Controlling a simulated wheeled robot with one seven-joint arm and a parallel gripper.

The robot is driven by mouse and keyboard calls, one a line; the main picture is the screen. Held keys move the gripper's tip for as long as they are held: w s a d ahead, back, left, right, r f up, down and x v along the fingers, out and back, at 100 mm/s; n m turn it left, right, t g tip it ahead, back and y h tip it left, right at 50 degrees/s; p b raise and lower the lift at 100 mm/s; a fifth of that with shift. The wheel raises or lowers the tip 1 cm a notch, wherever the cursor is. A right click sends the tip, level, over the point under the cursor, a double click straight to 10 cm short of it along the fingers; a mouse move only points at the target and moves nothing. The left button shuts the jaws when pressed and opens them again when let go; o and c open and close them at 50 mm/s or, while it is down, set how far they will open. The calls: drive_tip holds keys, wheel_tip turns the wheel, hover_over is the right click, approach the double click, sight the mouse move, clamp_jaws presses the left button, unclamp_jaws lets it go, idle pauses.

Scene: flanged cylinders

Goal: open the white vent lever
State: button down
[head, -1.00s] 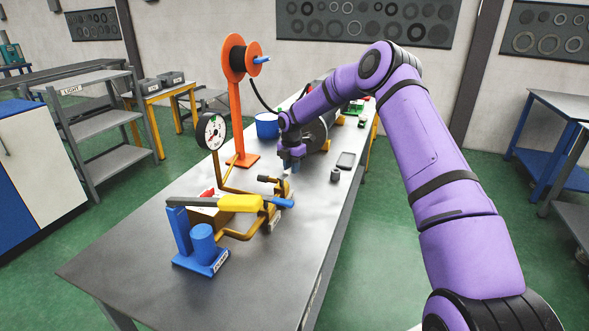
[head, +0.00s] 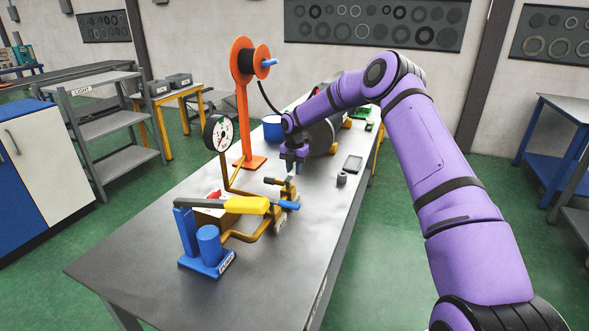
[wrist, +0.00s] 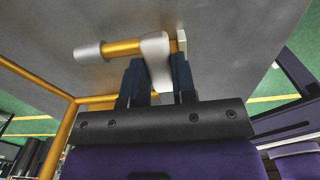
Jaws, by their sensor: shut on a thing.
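The white vent lever (wrist: 155,50) shows in the wrist view as a pale, flat handle on a short brass pipe (wrist: 122,48). My gripper (wrist: 157,72) has its two dark blue fingers on either side of the lever and is shut on it. The fingers hide part of the lever's sides. In the head view my gripper (head: 294,164) points down beside the brass valve pipework of the pump rig. The lever is too small and too covered there to make out clearly.
A blue hand pump (head: 208,245) with a yellow-gripped handle (head: 246,205) stands in front on the grey table (head: 150,262). A pressure gauge (head: 218,132) and an orange reel stand (head: 242,120) rise to the left. A dark cylinder (head: 322,136) lies behind.

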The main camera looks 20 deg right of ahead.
sight(294, 170)
drive_tip(key=c, duration=0.9)
unclamp_jaws()
drive_tip(key=shift+r, duration=0.1)
wheel_tip(294, 170, up, 11)
drive_tip(key=shift+f, duration=0.2)
drive_tip(key=s+a+r+m+t+h, duration=0.15)
drive_tip(key=s+r+m, duration=0.25)
drive_tip(key=s+r, duration=0.4)
drive_tip(key=s+a+r+m, duration=0.2)
drive_tip(key=s+r+m, duration=0.2)
drive_tip(key=s+r, duration=0.4)
drive_tip(key=s+a+r+m+t+h, duration=0.15)
drive_tip(key=s+r+m, duration=0.25)
drive_tip(key=s+r, duration=0.4)
drive_tip(key=s+m+y, duration=0.1)
drive_tip(key=s+m, duration=0.4)
drive_tip(key=s, duration=0.5)
drive_tip(key=s+m+t+y, duration=0.1)
drive_tip(key=s+m, duration=0.4)
drive_tip(key=s, duration=0.6)
drive_tip(key=s+f+m+t+y, duration=0.1)
drive_tip(key=s+m, duration=0.4)
drive_tip(key=s, duration=0.6)
drive_tip(key=shift+d+f, duration=0.1)
drive_tip(key=shift+d, duration=0.25)
